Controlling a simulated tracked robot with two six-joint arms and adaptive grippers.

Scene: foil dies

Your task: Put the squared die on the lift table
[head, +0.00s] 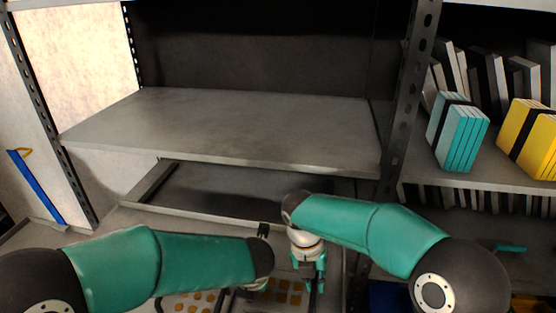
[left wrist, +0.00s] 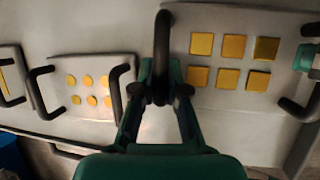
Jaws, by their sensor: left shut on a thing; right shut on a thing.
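The squared die (left wrist: 232,108) is a grey plate with two rows of gold squares and a black handle at each side. In the left wrist view my left gripper (left wrist: 162,92) is shut on its left handle. In the head view the die (head: 285,300) shows partly at the bottom edge, and my left forearm mostly hides the left gripper. My right gripper (head: 309,272) is shut on the die's right side; only a teal bit of it shows in the left wrist view (left wrist: 304,58). I cannot tell which grey surface is the lift table.
A die with round gold dots (left wrist: 70,112) lies left of the squared one; another die (left wrist: 10,70) is cut off farther left. In the head view, a wide grey shelf (head: 230,125) is empty. Teal (head: 460,130) and yellow blocks (head: 530,135) stand on the right rack.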

